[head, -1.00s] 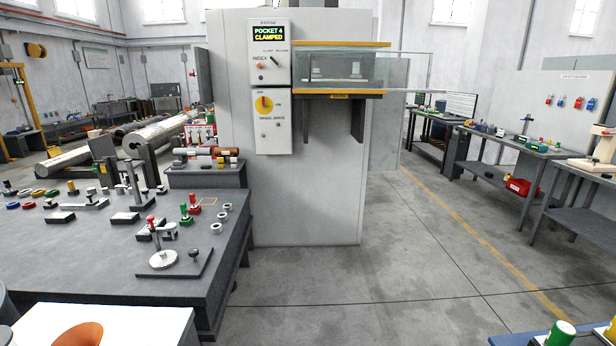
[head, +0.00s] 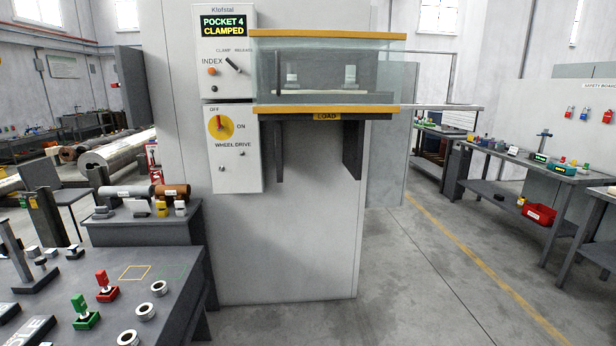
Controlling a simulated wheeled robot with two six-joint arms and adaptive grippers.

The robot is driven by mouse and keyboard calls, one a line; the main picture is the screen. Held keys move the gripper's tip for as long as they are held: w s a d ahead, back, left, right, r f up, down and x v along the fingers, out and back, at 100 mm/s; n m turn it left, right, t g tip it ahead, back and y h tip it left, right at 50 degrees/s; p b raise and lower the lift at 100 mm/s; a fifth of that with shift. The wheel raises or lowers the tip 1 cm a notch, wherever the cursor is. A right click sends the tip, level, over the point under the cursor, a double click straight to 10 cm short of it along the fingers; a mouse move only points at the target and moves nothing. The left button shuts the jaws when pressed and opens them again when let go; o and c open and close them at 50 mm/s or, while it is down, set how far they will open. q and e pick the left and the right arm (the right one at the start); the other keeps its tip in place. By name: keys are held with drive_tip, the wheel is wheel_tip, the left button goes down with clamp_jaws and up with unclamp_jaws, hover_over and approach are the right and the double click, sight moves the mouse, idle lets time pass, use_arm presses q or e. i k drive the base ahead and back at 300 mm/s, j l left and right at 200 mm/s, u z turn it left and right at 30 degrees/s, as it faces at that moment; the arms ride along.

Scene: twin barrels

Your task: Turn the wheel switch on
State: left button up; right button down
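The wheel switch (head: 220,127) is a red handle on a round yellow plate, on a white panel labelled WHEEL DRIVE (head: 234,165) on the front of the grey machine. OFF is printed above the switch and ON to its right. The red handle points up, toward OFF. Neither of my grippers shows in the head view.
A glass-sided enclosure (head: 325,75) with a yellow-edged LOAD shelf juts out right of the panels. A dark table (head: 165,290) with red and green handled parts and rings stands at the lower left. A workbench (head: 530,165) runs along the right. The floor (head: 420,280) in front is clear.

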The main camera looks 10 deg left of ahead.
sight(221, 127)
drive_tip(key=i+u, duration=0.2)
drive_tip(key=i, duration=0.2)
drive_tip(key=i+l+u, duration=0.25)
drive_tip(key=i, duration=0.15)
drive_tip(key=i+l+u, duration=0.2)
drive_tip(key=i, duration=0.2)
drive_tip(key=i+j+u, duration=0.2)
drive_tip(key=u, duration=0.2)
drive_tip(key=i+j+u, duration=0.15)
drive_tip(key=i+u, duration=0.2)
drive_tip(key=i+j+u, duration=0.1)
drive_tip(key=u, duration=0.3)
drive_tip(key=i+u, duration=0.4)
drive_tip(key=k+l, duration=0.05)
